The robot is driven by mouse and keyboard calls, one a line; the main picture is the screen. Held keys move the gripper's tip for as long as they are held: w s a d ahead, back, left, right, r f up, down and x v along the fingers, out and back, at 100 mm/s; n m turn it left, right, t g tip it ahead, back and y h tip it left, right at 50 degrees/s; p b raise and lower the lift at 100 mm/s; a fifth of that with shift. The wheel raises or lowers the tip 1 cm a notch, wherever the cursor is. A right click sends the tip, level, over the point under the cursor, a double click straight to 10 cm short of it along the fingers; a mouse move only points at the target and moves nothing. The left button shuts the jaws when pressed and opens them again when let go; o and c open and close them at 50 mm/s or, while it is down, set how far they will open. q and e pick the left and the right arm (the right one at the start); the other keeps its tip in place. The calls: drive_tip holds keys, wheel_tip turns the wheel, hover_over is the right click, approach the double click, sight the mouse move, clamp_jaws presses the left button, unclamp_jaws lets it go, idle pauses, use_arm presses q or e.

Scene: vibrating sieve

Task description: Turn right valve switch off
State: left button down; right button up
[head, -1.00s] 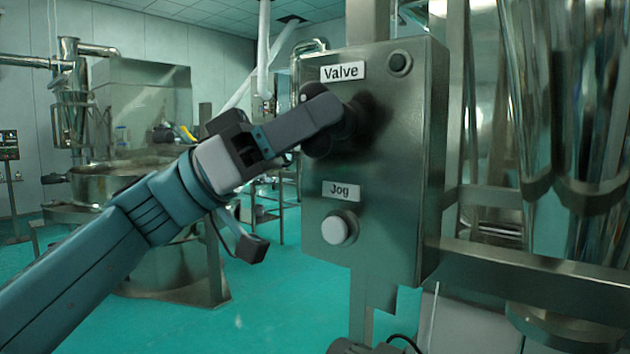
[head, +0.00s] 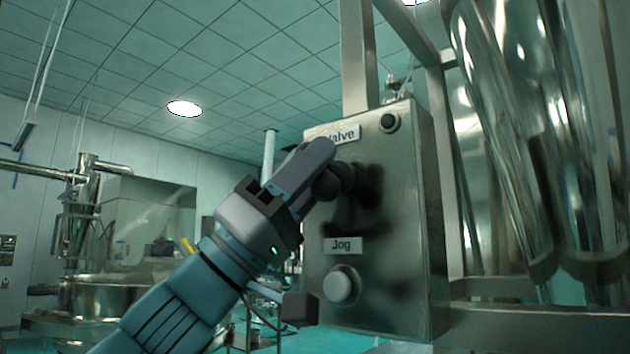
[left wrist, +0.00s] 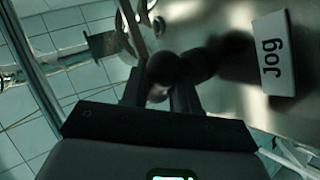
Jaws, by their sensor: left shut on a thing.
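A steel control box (head: 415,215) stands at the centre right of the head view. It carries a partly covered "Valve" label (head: 347,135) and a "Jog" label (head: 343,245). The round black valve switch (head: 346,184) sticks out of the box between the labels. My left gripper (head: 328,178) is shut on the valve switch and hides part of it. In the left wrist view, the dark rounded switch (left wrist: 200,63) sits at the fingers of my left gripper (left wrist: 162,80), beside the "Jog" label (left wrist: 272,52). The switch's pointing direction is hidden. My right gripper is out of view.
A white round button (head: 341,286) sits below the "Jog" label, near my left wrist. A small black button (head: 389,122) is at the box's upper right. Steel posts and large shiny vessels (head: 520,130) stand close behind and right of the box.

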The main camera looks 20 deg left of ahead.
use_arm(q)
drive_tip(key=c, duration=1.2)
unclamp_jaws()
drive_tip(key=b+v, duration=0.8)
drive_tip(key=v, duration=0.8)
drive_tip(key=shift+a+f, duration=0.1)
drive_tip(key=shift+f, duration=0.05)
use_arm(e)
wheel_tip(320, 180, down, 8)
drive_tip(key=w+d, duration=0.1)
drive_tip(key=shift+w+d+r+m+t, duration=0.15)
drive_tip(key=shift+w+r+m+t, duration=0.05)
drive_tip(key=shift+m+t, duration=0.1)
